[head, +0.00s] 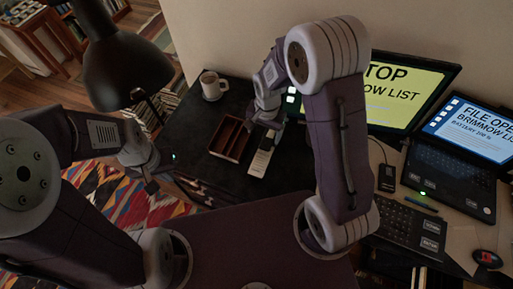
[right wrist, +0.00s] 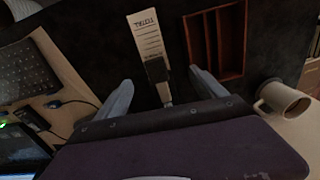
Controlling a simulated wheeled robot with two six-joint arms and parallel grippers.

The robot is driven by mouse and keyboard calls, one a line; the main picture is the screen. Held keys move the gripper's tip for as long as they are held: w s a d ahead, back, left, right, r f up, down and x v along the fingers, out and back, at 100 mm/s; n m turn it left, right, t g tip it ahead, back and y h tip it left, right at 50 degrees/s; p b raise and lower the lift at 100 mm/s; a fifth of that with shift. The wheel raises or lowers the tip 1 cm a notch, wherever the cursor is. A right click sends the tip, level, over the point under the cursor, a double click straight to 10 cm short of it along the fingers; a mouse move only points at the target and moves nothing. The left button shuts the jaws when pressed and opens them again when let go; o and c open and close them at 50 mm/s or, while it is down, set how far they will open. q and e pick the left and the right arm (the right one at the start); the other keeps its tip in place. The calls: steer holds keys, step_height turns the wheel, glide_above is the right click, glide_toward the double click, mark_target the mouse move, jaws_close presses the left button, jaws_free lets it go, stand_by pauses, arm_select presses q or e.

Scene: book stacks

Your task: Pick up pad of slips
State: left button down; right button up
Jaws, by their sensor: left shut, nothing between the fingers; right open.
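The pad of slips (head: 260,160) is a narrow white pad lying on the dark desk, right of the wooden tray. In the right wrist view the pad (right wrist: 149,35) shows printed lettering and ruled lines. A dark block (right wrist: 157,69) covers or adjoins its near end; I cannot tell which. My right gripper (head: 266,128) is open above the pad's far end. In the right wrist view its two fingers (right wrist: 160,80) stand apart, either side of the pad's line, touching nothing visible. My left gripper (head: 151,184) is shut and empty, off the desk's left edge.
A wooden compartment tray (head: 230,138) lies close beside the pad. A mug (head: 212,86) stands at the back left. A monitor (head: 405,92), a laptop (head: 450,150) and a keyboard (head: 408,224) fill the right. A black lamp (head: 122,70) overhangs the left.

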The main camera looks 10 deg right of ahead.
mark_target(261, 159)
steer(key=shift+n+g, duration=0.3)
steer(key=s+f, duration=0.1)
steer(key=f, duration=0.1)
steer(key=s+a+f, duration=0.1)
steer(key=f, duration=0.1)
steer(key=s+f, duration=0.1)
steer(key=f, duration=0.1)
steer(key=shift+s+a+f, duration=0.15)
steer(key=shift+f, duration=0.15)
steer(key=shift+w+f, duration=0.25)
steer(key=shift+w, duration=0.05)
steer(key=f, duration=0.4)
steer(key=shift+s+f, duration=0.1)
steer(key=shift+s, duration=0.25)
steer(key=shift+w+f, duration=0.25)
steer(key=shift+f, duration=0.15)
steer(key=shift+s+r, duration=0.1)
steer(key=c, duration=1.3)
arm_select(q)
steer(key=shift+s+a, duration=0.1)
steer(key=shift+s, duration=0.8)
arm_select(e)
steer(key=shift+c, duration=0.5)
